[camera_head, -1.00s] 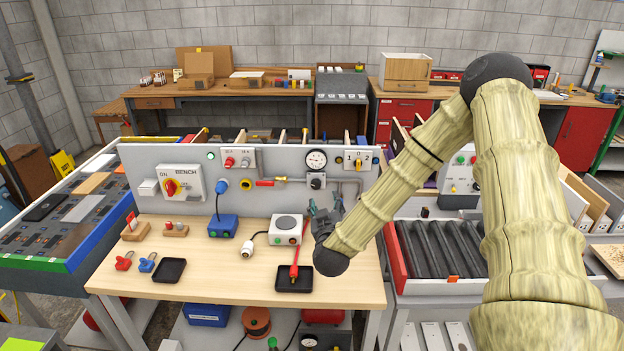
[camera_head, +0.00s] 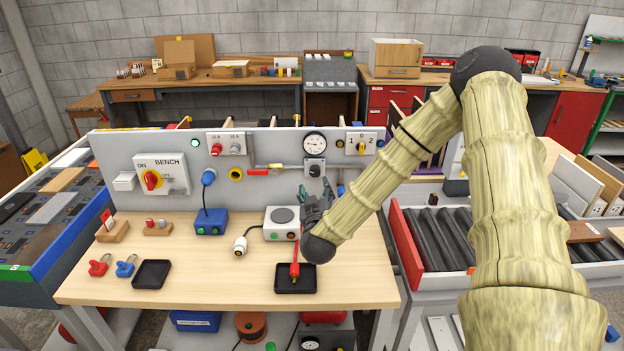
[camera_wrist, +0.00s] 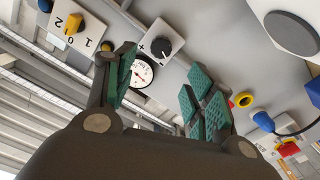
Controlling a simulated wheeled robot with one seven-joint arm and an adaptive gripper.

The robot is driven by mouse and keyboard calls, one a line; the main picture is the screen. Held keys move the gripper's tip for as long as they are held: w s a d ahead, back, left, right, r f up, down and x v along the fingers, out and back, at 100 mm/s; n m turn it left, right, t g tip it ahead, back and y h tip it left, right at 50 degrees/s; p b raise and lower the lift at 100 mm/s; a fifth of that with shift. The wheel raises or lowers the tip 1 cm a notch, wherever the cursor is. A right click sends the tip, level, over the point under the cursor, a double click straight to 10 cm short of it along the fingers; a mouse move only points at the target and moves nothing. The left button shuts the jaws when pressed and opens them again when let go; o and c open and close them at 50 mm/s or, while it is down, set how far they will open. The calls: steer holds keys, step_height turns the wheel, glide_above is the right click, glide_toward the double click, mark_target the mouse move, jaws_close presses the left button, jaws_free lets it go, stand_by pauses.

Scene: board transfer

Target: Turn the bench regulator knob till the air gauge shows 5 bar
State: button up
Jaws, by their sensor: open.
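The regulator knob (camera_head: 315,170) is a dark round knob on a grey plate on the upright panel. The white-faced air gauge (camera_head: 314,143) sits directly above it; its reading is too small to tell. My gripper (camera_head: 315,187) is open and empty, just below and in front of the knob. In the wrist view, the knob (camera_wrist: 161,46) with a white pointer line and plus and minus marks shows between the open fingers (camera_wrist: 163,58), apart from them.
A switch box with a yellow knob (camera_head: 360,143) is right of the gauge. A red-handled valve (camera_head: 257,171) is on the left. A white box with a round top (camera_head: 283,222) and a black tray (camera_head: 294,280) with a red tool stand on the bench below.

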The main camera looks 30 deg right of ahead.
mark_target(315, 173)
steer(key=p+x, duration=0.3)
steer(key=x, duration=0.6)
steer(key=shift+w, duration=0.2)
steer(key=shift+p+x, duration=0.45)
steer(key=shift+x, duration=0.35)
steer(key=shift+f, duration=0.1)
steer(key=c, duration=1)
